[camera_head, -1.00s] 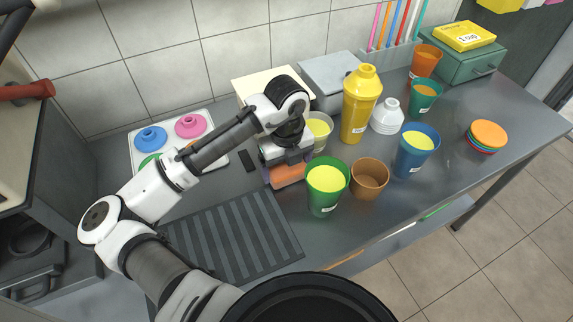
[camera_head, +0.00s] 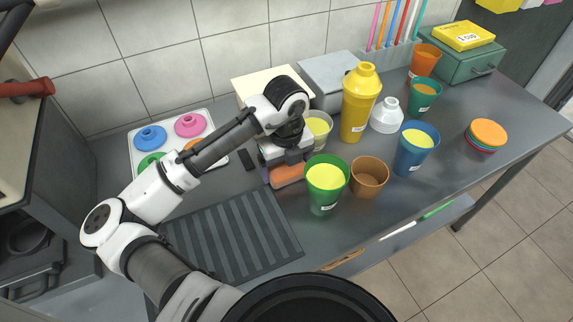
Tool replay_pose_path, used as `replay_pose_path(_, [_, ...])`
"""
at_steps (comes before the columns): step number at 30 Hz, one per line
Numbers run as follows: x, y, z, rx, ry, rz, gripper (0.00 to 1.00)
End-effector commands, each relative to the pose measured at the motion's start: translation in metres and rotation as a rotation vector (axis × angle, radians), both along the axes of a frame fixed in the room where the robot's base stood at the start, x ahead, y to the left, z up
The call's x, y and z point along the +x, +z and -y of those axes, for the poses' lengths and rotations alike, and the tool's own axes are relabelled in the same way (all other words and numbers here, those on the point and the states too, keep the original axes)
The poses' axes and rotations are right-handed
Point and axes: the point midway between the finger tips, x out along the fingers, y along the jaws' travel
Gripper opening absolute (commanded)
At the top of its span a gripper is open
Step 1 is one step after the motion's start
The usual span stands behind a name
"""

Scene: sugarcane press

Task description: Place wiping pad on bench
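An orange block (camera_head: 287,175), which looks like the wiping pad, is right under my gripper (camera_head: 286,162), at or just above the bench (camera_head: 340,228). Dark bluish-purple edges show at its left side. My gripper points down at the middle of the bench, left of the green cup (camera_head: 325,187). The wrist hides its fingers from above, so I cannot see whether they are open or closed on the block, or whether the block touches the bench.
A brown cup (camera_head: 368,178), blue cup (camera_head: 415,150), yellow bottle (camera_head: 359,105) and pale cup (camera_head: 318,130) crowd the right and back. A ribbed dark mat (camera_head: 232,240) lies front left. Bare bench shows in front of the green cup.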

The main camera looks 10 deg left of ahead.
Motion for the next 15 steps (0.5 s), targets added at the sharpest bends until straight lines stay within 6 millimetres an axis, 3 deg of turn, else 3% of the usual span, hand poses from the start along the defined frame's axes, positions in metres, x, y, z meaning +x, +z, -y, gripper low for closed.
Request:
replay_pose_path(1, [-0.003,-0.013,0.001,-0.006,0.003,-0.023,0.95])
replay_pose_path(5, [-0.003,-0.009,0.001,-0.006,0.004,-0.023,0.95])
replay_pose_path(10, [-0.003,0.009,0.001,-0.004,0.003,-0.021,0.95])
replay_pose_path(15, [-0.002,0.051,0.001,-0.002,0.001,-0.016,0.95])
